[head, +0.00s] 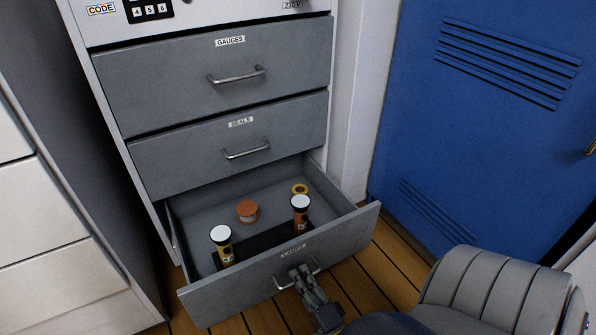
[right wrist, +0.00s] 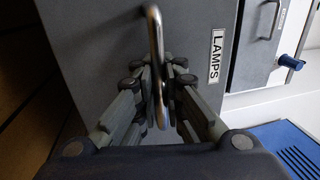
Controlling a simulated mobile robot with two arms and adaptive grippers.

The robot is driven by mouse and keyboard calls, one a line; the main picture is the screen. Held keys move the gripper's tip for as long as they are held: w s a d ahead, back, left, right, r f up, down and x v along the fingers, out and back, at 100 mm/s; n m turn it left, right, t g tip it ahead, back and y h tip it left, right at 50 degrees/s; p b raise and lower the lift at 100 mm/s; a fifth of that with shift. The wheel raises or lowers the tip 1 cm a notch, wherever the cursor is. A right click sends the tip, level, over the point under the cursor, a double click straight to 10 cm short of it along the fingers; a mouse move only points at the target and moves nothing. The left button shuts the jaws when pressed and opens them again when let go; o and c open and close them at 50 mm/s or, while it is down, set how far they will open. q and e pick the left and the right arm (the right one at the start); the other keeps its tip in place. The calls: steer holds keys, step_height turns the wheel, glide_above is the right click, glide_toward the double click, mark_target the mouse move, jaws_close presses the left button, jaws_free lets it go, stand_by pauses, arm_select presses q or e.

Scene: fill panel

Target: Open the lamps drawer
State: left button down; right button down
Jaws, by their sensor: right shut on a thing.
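The lamps drawer (head: 345,233) is the lowest of the drawers in the grey cabinet and stands pulled out, its inside in view. Its front, labelled LAMPS, also shows in the right wrist view (right wrist: 190,45). My right gripper (head: 303,274) is shut on the drawer's metal handle (right wrist: 155,40), with its fingers on either side of the bar in the right wrist view (right wrist: 158,95). My left gripper is out of view.
Above are the shut gauges drawer (head: 190,75) and the shut seals drawer (head: 190,155). A blue louvred door (head: 450,120) stands at the right. Pale drawers (head: 50,220) are at the left. Some wooden floor (head: 375,260) is bare beside the drawer.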

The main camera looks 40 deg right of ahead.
steer(key=shift+s+a+f, duration=0.1)
steer(key=shift+s+f, duration=0.05)
steer(key=shift+s, duration=0.15)
steer(key=c, duration=1.7)
jaws_free()
